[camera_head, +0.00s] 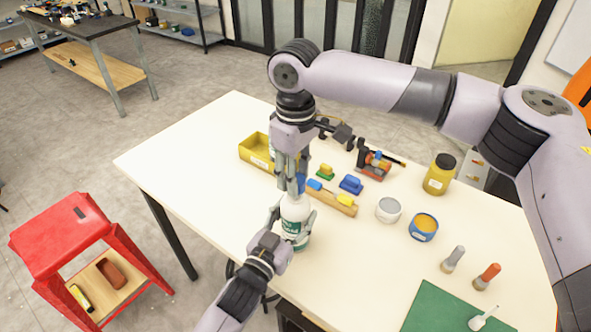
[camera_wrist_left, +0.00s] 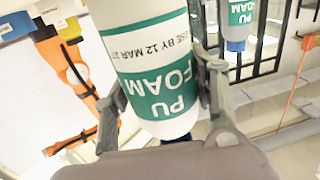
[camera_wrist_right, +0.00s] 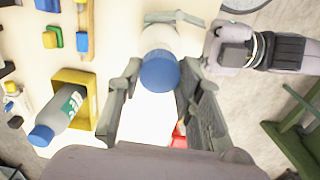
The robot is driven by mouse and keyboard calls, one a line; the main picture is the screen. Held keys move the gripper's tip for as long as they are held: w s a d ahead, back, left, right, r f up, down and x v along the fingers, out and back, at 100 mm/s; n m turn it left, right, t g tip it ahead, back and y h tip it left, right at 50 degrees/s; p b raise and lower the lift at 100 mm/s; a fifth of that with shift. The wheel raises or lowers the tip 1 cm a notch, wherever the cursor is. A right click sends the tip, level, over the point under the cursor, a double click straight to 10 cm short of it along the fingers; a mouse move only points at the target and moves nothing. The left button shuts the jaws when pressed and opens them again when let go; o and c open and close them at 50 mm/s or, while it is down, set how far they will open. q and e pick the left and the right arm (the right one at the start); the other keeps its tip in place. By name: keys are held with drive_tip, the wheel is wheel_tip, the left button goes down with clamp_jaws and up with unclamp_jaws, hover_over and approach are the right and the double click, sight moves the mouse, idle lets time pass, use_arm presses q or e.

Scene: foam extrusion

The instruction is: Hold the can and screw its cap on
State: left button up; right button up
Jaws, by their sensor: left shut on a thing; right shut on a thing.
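The white can with a green PU FOAM label (camera_head: 293,212) is upright above the near part of the table. My left gripper (camera_head: 290,222) is shut around its body; the label shows between the fingers in the left wrist view (camera_wrist_left: 165,80). The blue cap (camera_wrist_right: 160,74) is at the can's top, in line with it. My right gripper (camera_head: 293,180) points down from above and is shut on the cap, with a finger on each side in the right wrist view. The cap is partly hidden by the fingers in the head view (camera_head: 301,183). I cannot tell how far it is threaded.
A yellow bin (camera_head: 252,152) behind my right gripper holds a second blue-capped can (camera_wrist_right: 60,113). A wooden rack with coloured blocks (camera_head: 340,202), a grey tin (camera_head: 388,212), a blue tin (camera_head: 423,230) and a yellow jar (camera_head: 438,178) stand to the right. The table's left part is clear.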

drive_tip(key=shift+f, duration=0.1)
idle(0.4)
drive_tip(key=shift+f, duration=0.75)
drive_tip(key=shift+f, duration=0.6)
